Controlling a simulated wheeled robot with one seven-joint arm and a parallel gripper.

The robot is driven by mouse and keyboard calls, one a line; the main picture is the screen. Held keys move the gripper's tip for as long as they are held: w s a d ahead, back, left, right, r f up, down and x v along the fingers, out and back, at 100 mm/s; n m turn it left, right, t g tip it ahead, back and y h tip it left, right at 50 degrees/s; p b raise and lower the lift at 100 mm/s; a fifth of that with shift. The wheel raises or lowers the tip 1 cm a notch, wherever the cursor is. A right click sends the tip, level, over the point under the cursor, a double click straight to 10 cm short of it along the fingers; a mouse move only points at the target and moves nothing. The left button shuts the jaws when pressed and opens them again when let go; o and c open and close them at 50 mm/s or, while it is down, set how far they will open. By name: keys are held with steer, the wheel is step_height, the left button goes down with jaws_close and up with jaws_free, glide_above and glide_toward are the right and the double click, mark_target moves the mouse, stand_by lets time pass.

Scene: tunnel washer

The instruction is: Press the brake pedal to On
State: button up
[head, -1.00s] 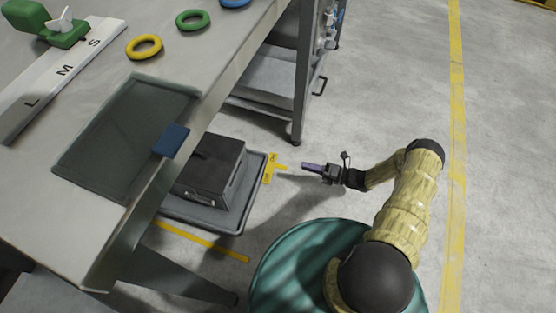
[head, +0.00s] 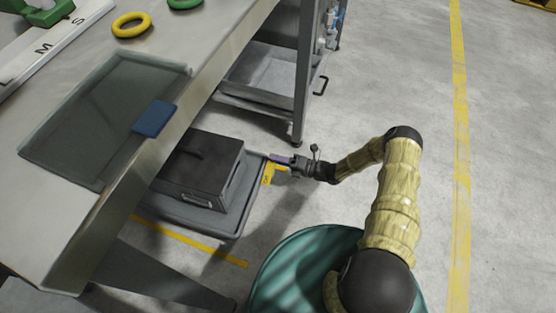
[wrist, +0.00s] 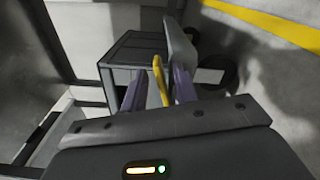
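A yellow piece with dark markings (head: 269,174), which looks like the brake pedal, is at the right edge of a low grey tray-like base (head: 228,233). My gripper (head: 275,157) is at that edge, just above the yellow piece in the picture. In the wrist view, my two purple fingers (wrist: 157,75) stand apart, and an upright yellow strip (wrist: 162,88) shows between them. I cannot tell whether either finger touches it. The markings are too small to read, and I cannot tell the pedal's position.
A dark box (head: 202,168) sits on the base. The steel table (head: 100,215), with a tray (head: 105,120) and a blue block (head: 154,118), overhangs it. A metal rack leg (head: 305,85) stands beyond my gripper. Open floor (head: 420,90) lies to the right.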

jaws_close()
steer(key=shift+f+m, duration=0.15)
steer(key=shift+m, duration=0.15)
steer(key=shift+f+m+b, duration=0.35)
steer(key=shift+f+m, duration=0.05)
steer(key=shift+m, duration=0.65)
steer(key=shift+f+m+b, duration=0.35)
steer(key=shift+m, duration=0.75)
steer(key=shift+f+m+b, duration=0.35)
steer(key=shift+f+m, duration=0.05)
steer(key=shift+m, duration=0.65)
jaws_free()
